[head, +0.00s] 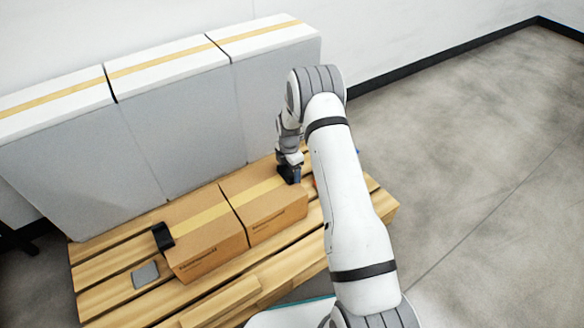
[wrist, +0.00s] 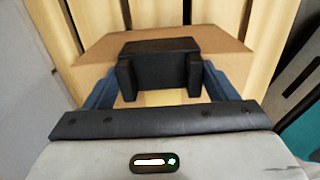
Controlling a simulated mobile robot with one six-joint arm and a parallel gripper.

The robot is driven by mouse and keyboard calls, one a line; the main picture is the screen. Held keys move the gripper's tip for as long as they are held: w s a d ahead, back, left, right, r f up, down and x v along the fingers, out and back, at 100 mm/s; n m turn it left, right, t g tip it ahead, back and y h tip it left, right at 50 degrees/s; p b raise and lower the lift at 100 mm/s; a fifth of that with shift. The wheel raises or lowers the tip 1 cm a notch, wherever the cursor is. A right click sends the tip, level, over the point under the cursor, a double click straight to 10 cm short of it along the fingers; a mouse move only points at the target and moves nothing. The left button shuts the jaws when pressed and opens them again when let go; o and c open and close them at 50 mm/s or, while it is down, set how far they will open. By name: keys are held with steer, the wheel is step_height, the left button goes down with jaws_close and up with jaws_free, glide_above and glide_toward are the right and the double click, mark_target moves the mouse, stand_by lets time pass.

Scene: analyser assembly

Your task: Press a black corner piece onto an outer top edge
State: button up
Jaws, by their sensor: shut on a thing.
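My gripper (wrist: 157,82) has its blue fingers shut on a black corner piece (wrist: 161,62), one finger on each side of it. In the head view my gripper (head: 291,178) is low at the right end of the right cardboard box (head: 277,216), with the dark piece at that box's outer top edge. Whether the piece is seated on the edge or just above it I cannot tell. Another black corner piece (head: 163,236) sits on the outer top edge of the left cardboard box (head: 211,254). The two boxes stand side by side, with tan tape along their tops.
The boxes stand on a slatted wooden pallet (head: 92,279). Tall grey panels with white tops (head: 185,120) stand close behind them. A flat grey object (head: 145,274) lies on the pallet at the left. Open concrete floor (head: 470,150) lies to the right.

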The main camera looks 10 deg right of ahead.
steer(key=o, duration=0.9)
steer(key=shift+o, duration=0.2)
steer(key=shift+r, duration=0.1)
step_height(320, 180, up, 7)
steer(key=p, duration=0.4)
steer(key=shift+s, duration=0.2)
